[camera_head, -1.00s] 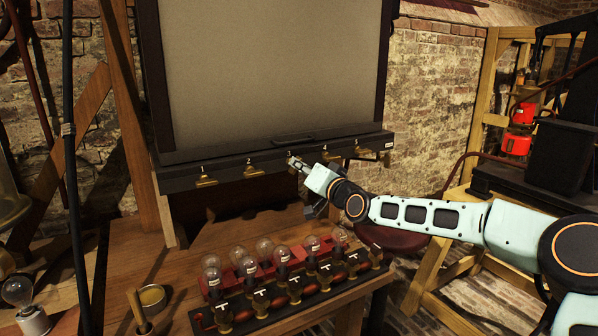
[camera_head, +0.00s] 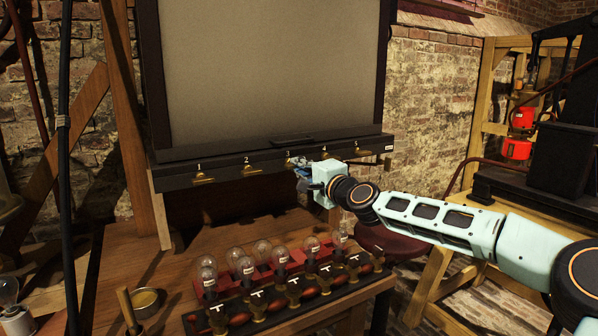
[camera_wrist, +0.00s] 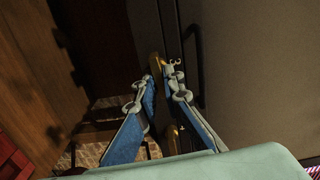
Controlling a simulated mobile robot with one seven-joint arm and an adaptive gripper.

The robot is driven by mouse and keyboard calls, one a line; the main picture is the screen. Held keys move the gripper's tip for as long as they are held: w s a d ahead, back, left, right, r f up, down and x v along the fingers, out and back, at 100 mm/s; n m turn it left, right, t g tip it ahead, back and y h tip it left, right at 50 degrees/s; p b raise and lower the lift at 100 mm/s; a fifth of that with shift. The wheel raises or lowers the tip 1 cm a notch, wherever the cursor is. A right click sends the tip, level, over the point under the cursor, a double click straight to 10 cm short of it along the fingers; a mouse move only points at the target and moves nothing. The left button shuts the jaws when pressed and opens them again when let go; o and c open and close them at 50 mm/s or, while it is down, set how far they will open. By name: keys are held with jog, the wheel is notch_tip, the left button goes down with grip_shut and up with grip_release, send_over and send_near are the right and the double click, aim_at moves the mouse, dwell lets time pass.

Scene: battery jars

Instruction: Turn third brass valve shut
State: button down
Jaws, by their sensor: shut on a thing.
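The brass valves hang in a row along the black ledge under the large grey panel, with number labels above them. The first valve (camera_head: 204,180) and second valve (camera_head: 252,170) show clearly at the left. My gripper (camera_head: 298,166) is at the third position, and its fingers and wrist mostly hide that valve in the head view. In the wrist view, my blue-padded fingers (camera_wrist: 162,88) close in around a brass piece (camera_wrist: 157,66) at their tips, which I take as the third valve. Another brass piece (camera_wrist: 172,138) shows lower between the fingers. The fifth valve (camera_head: 362,152) is at the right.
A rack of glass bulbs (camera_head: 245,268) and brass fittings stands on the wooden bench below the ledge. A small brass dish (camera_head: 146,300) is at its left. A dark handle (camera_head: 293,140) sits just above the ledge near my gripper.

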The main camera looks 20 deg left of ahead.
jog(key=shift+m, duration=0.7)
jog(key=c, duration=2.1)
grip_release()
jog(key=v, duration=1.2)
